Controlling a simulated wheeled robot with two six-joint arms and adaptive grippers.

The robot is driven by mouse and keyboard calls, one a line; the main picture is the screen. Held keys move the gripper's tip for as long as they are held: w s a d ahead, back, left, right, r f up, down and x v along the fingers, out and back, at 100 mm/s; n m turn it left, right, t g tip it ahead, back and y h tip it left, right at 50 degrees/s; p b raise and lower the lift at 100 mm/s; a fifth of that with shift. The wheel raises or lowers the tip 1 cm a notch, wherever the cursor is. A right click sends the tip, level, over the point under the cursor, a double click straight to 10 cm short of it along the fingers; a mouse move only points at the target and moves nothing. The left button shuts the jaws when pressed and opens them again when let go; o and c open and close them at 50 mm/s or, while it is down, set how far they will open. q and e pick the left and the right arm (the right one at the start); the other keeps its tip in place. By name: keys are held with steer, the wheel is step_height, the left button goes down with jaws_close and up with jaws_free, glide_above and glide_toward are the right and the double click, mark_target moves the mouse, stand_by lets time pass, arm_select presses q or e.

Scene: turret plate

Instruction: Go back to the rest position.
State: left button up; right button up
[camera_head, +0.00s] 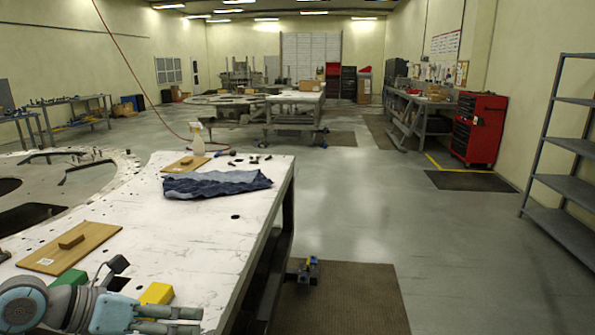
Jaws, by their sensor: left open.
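My left gripper (198,321) is at the bottom left, over the near part of the white work table (205,235). Its two fingers point right and are apart, with nothing seen between them. A yellow block (156,293) lies just behind the fingers, partly hidden by the gripper. A green block (70,278) sits behind my left wrist, partly covered. My right gripper is not in view.
A wooden board with a small block (90,240) lies at the table's left. A crumpled blue cloth (215,184), a spray bottle (197,140) and another board (185,164) lie farther back. Open floor lies to the right, before a red tool cabinet (479,128) and grey shelves (575,185).

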arm_select(q)
steer(key=s+d+r+n+t+h, duration=0.2)
steer(key=d+r+n+t+h, duration=0.6)
steer(key=r, duration=0.3)
steer(key=w+a+n+t+y, duration=0.2)
steer(key=a+n+t+y, duration=0.55)
steer(key=n, duration=0.45)
steer(key=s+a+f+n+g+y, duration=0.1)
steer(key=a+f+n+g+y, duration=0.25)
steer(key=f+n+y, duration=0.4)
steer(key=s+a+f+n+g+y, duration=0.1)
steer(key=a+f+n+g+y, duration=0.1)
steer(key=a+f+n+y, duration=0.5)
steer(key=s+d+f+n+g+h, duration=0.15)
steer(key=s+f+n+g, duration=0.4)
steer(key=f, duration=0.85)
steer(key=s+d+f+g+h, duration=0.2)
steer(key=s+d+f+g, duration=0.25)
steer(key=s, duration=0.45)
steer(key=s+d+f+g+h, duration=0.1)
steer(key=s+d+f+g, duration=0.2)
steer(key=s+f, duration=0.35)
step_height(320, 180, down, 17)
steer(key=s+a+g, duration=0.1)
steer(key=s+a, duration=0.1)
steer(key=s+f+g, duration=0.1)
steer(key=s+f, duration=1.3)
steer(key=shift+s+a+g, duration=0.3)
steer(key=shift+a, duration=0.15)
